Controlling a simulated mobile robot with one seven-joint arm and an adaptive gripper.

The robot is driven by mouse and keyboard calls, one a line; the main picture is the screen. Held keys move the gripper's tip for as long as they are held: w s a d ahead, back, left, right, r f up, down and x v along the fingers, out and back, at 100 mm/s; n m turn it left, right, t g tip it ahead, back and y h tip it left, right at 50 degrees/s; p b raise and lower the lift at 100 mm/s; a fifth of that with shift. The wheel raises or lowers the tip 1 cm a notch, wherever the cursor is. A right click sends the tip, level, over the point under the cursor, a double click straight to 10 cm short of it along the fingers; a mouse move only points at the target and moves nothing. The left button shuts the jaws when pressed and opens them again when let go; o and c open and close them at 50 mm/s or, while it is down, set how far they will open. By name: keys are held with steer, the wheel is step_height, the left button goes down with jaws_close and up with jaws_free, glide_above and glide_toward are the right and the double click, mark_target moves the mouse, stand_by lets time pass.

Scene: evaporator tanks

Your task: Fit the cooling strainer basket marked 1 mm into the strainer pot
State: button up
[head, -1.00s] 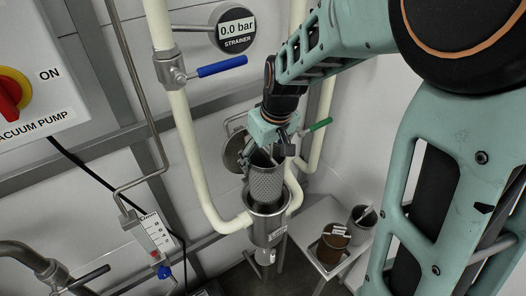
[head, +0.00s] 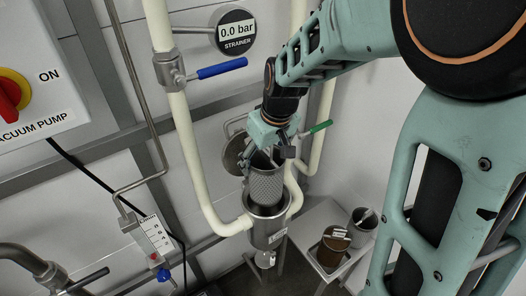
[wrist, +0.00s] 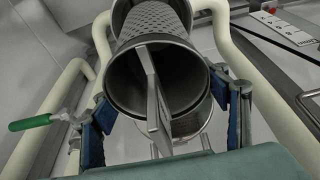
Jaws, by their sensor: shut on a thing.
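The mesh strainer basket (head: 265,187) hangs upright under my gripper (head: 270,150). Its lower end is at the mouth of the steel strainer pot (head: 266,226), and the pot's rim hides it. Most of the mesh shows above the rim. In the wrist view my gripper (wrist: 162,108) has its blue-padded fingers on opposite sides of the basket's solid collar (wrist: 120,92), shut on it. A flat handle plate (wrist: 153,95) crosses the open top of the basket (wrist: 150,22). No 1 mm mark is readable. The pot's inside is hidden.
A round steel lid (head: 236,155) stands open behind the pot. Cream pipes (head: 190,150) run on both sides of it. A green-handled valve (head: 320,127) is close right of my gripper. A brown container (head: 332,247) and a grey one (head: 362,221) stand on a small table (head: 316,216).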

steer(key=shift+f, duration=0.1)
stand_by(0.3)
steer(key=shift+f+b, duration=0.35)
steer(key=shift+b, duration=0.05)
steer(key=shift+f+b, duration=4.55)
steer(key=shift+f, duration=0.95)
steer(key=o, duration=2.1)
steer(key=v, duration=0.7)
steer(key=shift+s+d+r, duration=0.1)
steer(key=shift+r, duration=0.1)
